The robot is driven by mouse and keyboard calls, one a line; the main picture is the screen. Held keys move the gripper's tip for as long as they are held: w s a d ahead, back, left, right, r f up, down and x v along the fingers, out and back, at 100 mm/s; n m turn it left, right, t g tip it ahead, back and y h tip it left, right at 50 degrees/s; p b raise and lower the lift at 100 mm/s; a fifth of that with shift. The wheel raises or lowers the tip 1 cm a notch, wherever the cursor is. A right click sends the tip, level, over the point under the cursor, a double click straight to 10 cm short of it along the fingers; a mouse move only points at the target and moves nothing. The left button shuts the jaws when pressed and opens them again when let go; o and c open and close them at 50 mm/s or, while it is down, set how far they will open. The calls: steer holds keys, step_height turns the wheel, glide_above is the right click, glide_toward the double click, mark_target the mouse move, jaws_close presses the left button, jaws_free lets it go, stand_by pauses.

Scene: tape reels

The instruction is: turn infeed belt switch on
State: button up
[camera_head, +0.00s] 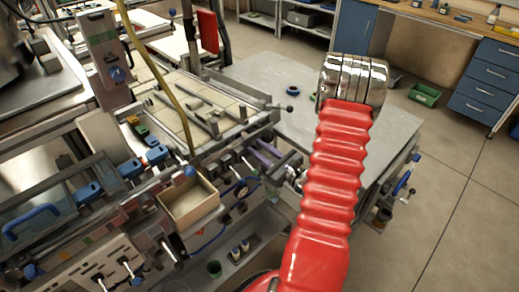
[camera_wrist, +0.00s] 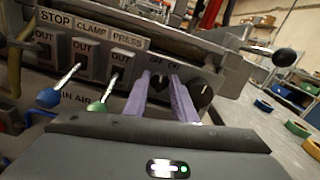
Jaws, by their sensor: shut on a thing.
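In the wrist view, a black rotary knob (camera_wrist: 159,83) sits on the machine's front panel below a small label that reads OFF and ON. The two purple fingers of my gripper (camera_wrist: 161,88) stand on either side of this knob and are shut on it. Which way the knob points is hard to tell behind the fingers. A second dark knob (camera_wrist: 201,97) is just right of the right finger. In the head view, my gripper (camera_head: 265,156) shows as purple fingers at the machine's side, and the knob is too small to make out.
Left of the fingers are a blue-tipped lever (camera_wrist: 49,97) and a green-tipped lever (camera_wrist: 97,106) under STOP, CLAMP and PRESS labels. A ball-ended handle (camera_wrist: 285,57) sticks out at upper right. Blue (camera_wrist: 263,105) and green (camera_wrist: 297,129) reels lie on the grey table.

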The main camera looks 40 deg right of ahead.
steer(key=m, duration=0.8)
steer(key=shift+d+m, duration=0.2)
steer(key=shift+m, duration=0.2)
stand_by(0.3)
steer(key=o, duration=1)
steer(key=shift+s, duration=0.1)
steer(key=shift+s+d, duration=0.2)
steer(key=shift+s, duration=6.6)
steer(key=shift+f, duration=0.15)
